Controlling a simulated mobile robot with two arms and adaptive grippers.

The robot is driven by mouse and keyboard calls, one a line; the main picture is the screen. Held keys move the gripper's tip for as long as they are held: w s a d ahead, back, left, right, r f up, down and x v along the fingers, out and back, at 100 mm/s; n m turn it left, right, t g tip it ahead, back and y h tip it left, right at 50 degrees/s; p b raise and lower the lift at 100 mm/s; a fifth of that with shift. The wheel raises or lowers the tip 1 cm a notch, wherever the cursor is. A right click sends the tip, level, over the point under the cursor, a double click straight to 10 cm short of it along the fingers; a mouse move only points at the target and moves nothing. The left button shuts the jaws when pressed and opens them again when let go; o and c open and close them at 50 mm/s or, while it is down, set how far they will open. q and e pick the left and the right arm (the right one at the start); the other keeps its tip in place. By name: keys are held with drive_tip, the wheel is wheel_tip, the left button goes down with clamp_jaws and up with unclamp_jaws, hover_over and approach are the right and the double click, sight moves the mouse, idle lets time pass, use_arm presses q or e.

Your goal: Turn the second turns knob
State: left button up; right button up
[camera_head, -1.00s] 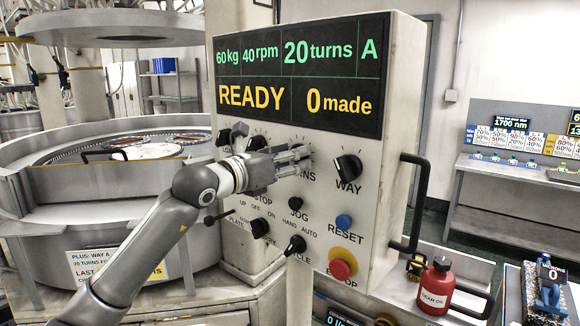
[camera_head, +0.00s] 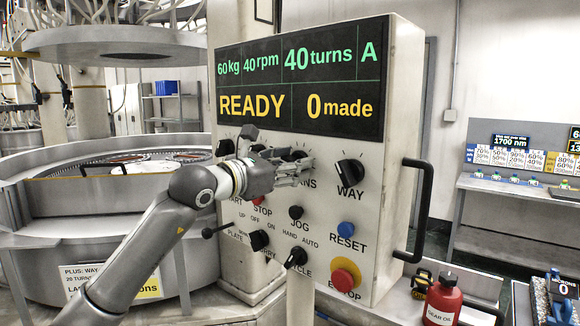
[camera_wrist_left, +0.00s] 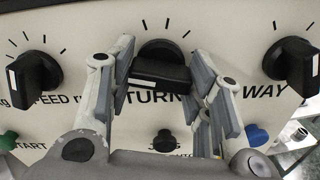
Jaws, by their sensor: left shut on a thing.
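The turns knob (camera_wrist_left: 160,68) is black with a pale mark and sits above the printed word TURNS in the left wrist view. My left gripper (camera_wrist_left: 162,92) is shut on it, one finger on each side. In the head view my left gripper (camera_head: 298,168) reaches the panel (camera_head: 325,215) and hides most of the knob. The display (camera_head: 300,80) reads 60 kg, 40 rpm, 40 turns, A, READY, 0 made. My right gripper is not in view.
The way knob (camera_head: 349,173) is close to the right of my gripper, and the speed knob (camera_wrist_left: 34,73) is to its left. Below are the jog knob (camera_head: 296,212), blue reset button (camera_head: 346,229) and red stop button (camera_head: 345,273). A black handle (camera_head: 424,210) juts out at right.

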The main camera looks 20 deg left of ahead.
use_arm(q)
drive_tip(key=o, duration=1)
drive_tip(key=shift+s, duration=0.1)
drive_tip(key=v, duration=1.2)
drive_tip(key=shift+d, duration=0.1)
